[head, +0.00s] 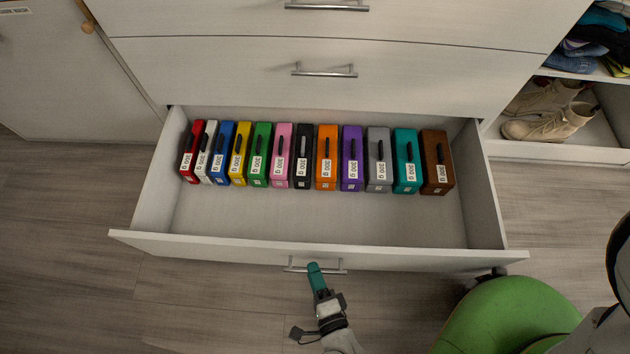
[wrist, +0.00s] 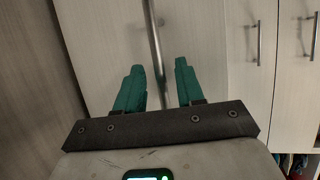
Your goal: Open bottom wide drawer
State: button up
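The bottom wide drawer (head: 320,243) stands pulled well out in the head view, below two shut drawers. Its metal bar handle (head: 297,267) is on the front face, and also shows in the wrist view (wrist: 154,35). My gripper (head: 313,267), with teal fingers, is at the middle of this handle. In the wrist view my gripper (wrist: 159,64) has its fingers apart, with the bar running between them and a gap on each side. Whether a finger touches the bar is hidden.
A row of several coloured boxes (head: 326,157) labelled 300 g lies in the drawer. Shut drawers (head: 200,70) are above. A cabinet door (head: 70,80) is at left. Open cubbies with shoes (head: 548,115) and clothes (head: 590,45) are at right. Wood floor (head: 190,305) is clear in front, left.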

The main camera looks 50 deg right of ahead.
aim_at(308, 255)
notch_tip(308, 255, up, 3)
jog(key=shift+r+p, duration=0.1)
jog(key=shift+p, duration=0.9)
jog(key=o, duration=0.7)
jog(key=s+r+p, duration=0.1)
jog(key=r, duration=0.1)
jog(key=s+r+p, duration=0.2)
jog(key=shift+s+d+r, duration=0.1)
jog(key=shift+d+r, duration=0.1)
jog(key=shift+r, duration=0.05)
jog(key=shift+s+d+r+p, duration=0.1)
jog(key=shift+s+r+p, duration=0.45)
jog(key=shift+r, duration=0.3)
jog(key=c, duration=0.7)
jog(key=s+d+r+p, duration=0.1)
jog(key=s+r+p, duration=0.1)
jog(key=s, duration=0.7)
jog(key=shift+s+d+r, duration=0.2)
jog(key=shift+s+r, duration=0.1)
jog(key=shift+r, duration=0.5)
